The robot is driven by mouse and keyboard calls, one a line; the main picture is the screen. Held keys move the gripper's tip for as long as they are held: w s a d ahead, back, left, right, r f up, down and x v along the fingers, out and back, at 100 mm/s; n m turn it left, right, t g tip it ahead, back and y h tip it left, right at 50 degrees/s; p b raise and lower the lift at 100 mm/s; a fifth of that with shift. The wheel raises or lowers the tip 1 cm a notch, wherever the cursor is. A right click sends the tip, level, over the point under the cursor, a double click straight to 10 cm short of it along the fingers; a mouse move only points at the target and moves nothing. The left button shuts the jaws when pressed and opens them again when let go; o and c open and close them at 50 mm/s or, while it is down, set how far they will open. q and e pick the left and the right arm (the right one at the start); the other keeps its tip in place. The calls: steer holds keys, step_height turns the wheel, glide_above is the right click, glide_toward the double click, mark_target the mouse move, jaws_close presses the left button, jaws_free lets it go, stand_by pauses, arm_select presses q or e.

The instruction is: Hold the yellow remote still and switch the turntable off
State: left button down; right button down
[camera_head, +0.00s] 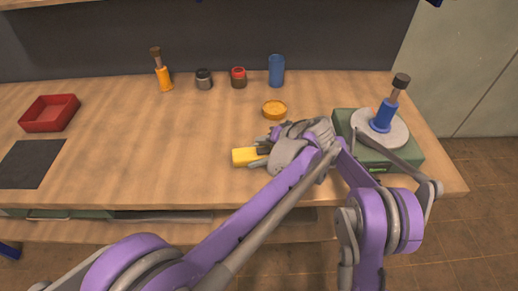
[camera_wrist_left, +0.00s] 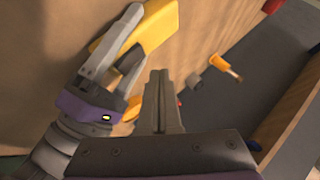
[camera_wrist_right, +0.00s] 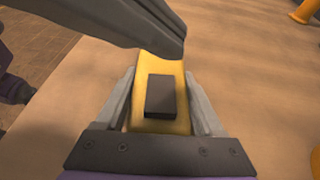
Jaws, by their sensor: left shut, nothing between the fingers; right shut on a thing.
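The yellow remote (camera_head: 244,157) lies at the middle front of the bench, its dark button pad showing in the right wrist view (camera_wrist_right: 160,96). My right gripper (camera_wrist_right: 160,78) is shut on it, one finger along each side. My left gripper (camera_wrist_left: 165,75) is shut and empty. In the right wrist view its fingers (camera_wrist_right: 178,48) reach over the far end of the remote; whether they touch it I cannot tell. The turntable (camera_head: 407,158) is a green box with a grey disc at the right, bearing a blue item (camera_head: 384,114) with a brown-and-dark top. My arms partly hide its front.
An orange dish (camera_head: 274,110) sits just behind the grippers. A blue cup (camera_head: 276,71), a red-topped jar (camera_head: 238,78), a dark jar (camera_head: 204,79) and an orange bottle (camera_head: 164,79) stand at the back. A red tray (camera_head: 50,113) and dark mat (camera_head: 30,163) lie left. The left-middle bench is clear.

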mark_target(264, 152)
arm_select(q)
steer(key=shift+d+r, duration=0.15)
steer(key=shift+r, duration=0.85)
steer(key=shift+d+r, duration=0.1)
steer(key=shift+r, duration=0.85)
arm_select(e)
jaws_free()
steer(key=shift+d, duration=0.1)
